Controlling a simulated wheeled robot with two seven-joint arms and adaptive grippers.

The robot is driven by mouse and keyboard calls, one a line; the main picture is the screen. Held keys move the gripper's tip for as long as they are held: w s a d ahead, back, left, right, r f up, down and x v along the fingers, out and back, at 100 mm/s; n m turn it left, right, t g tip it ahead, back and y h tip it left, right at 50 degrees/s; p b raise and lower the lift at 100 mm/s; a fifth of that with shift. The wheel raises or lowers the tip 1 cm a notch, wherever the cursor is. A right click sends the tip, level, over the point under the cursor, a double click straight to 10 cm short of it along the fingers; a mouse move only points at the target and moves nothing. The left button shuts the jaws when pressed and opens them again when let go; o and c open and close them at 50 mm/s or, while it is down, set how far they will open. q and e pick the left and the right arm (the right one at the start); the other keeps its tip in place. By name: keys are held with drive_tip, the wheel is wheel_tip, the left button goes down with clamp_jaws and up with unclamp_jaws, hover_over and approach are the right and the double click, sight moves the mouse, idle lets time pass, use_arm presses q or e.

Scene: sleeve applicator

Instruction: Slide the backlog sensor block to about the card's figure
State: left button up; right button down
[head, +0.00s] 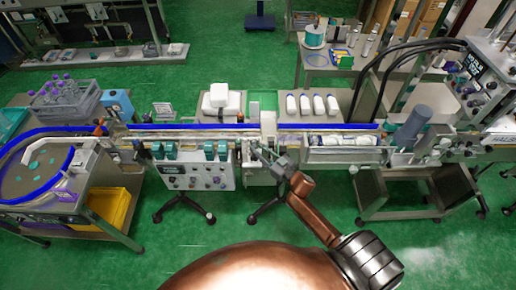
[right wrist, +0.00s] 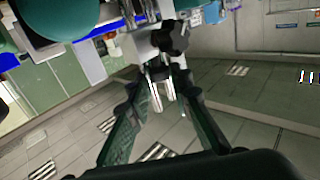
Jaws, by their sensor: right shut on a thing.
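My right gripper (head: 262,150) is at the front edge of the conveyor, right of the white control box. In the right wrist view its two dark green fingers (right wrist: 159,82) close around bright metal pins under a pale block with a black star knob (right wrist: 172,38). I take this to be the backlog sensor block (right wrist: 146,46); the fingers hide part of it. A small white card (head: 162,109) stands behind the conveyor at left; its figure is too small to read. My left gripper is not in view.
The conveyor (head: 190,129) with blue rails runs across the middle. A control box (head: 193,177) with knobs hangs at its front. A round turntable (head: 40,165) is at left. The green floor in front is mostly clear.

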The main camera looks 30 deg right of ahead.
drive_tip(key=c, duration=1.8)
unclamp_jaws()
drive_tip(key=shift+o, duration=0.2)
drive_tip(key=v, duration=1.2)
